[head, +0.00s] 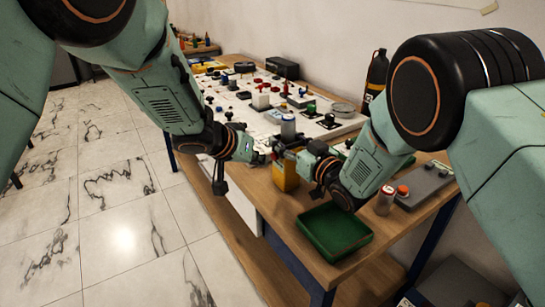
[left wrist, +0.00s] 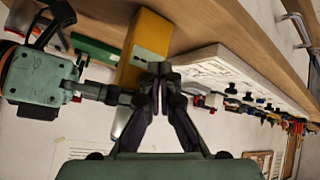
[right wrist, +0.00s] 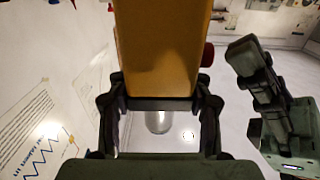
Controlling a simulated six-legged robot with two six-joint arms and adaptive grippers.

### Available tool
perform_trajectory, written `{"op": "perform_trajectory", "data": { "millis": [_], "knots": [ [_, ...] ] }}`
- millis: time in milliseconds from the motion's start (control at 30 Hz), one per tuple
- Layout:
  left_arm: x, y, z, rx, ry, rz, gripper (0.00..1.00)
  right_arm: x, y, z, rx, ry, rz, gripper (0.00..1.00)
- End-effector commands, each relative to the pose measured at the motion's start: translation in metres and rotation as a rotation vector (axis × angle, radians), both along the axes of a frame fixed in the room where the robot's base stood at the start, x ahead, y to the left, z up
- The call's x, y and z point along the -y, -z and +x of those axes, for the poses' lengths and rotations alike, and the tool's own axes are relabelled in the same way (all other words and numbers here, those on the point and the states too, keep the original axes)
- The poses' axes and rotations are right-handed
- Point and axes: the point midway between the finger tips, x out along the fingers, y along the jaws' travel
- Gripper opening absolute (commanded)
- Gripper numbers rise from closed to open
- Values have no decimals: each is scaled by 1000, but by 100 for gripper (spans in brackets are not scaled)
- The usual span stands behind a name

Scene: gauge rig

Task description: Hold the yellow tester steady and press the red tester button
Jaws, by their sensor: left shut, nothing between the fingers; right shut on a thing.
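The yellow tester (head: 284,176) stands out near the front edge of the workbench in the head view. My right gripper (head: 300,157) is shut on it; the right wrist view shows the tester's yellow body (right wrist: 157,45) between the fingers. A red rounded part, apparently the red tester button (right wrist: 208,54), sticks out from the tester's right side there. My left gripper (head: 268,158) is shut and empty, close to the tester on the left. In the left wrist view its closed fingertips (left wrist: 157,70) appear just in front of the yellow tester (left wrist: 147,42). Whether they touch is unclear.
A green tray (head: 334,232) lies at the bench's near corner. A grey box with an orange-red button (head: 403,190) and a small jar (head: 386,200) are to the right. A white board (head: 255,110) with several small parts lies behind. A dark bottle (head: 376,70) stands farther back.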

Motion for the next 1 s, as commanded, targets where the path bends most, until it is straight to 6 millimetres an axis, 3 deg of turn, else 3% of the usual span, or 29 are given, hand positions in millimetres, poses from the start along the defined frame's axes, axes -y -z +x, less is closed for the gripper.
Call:
{"op": "perform_trajectory", "data": {
  "millis": [1000],
  "knots": [
    [8,0,6,0,1,1,0,0,0,0,-1,0,-1,8]
  ]
}}
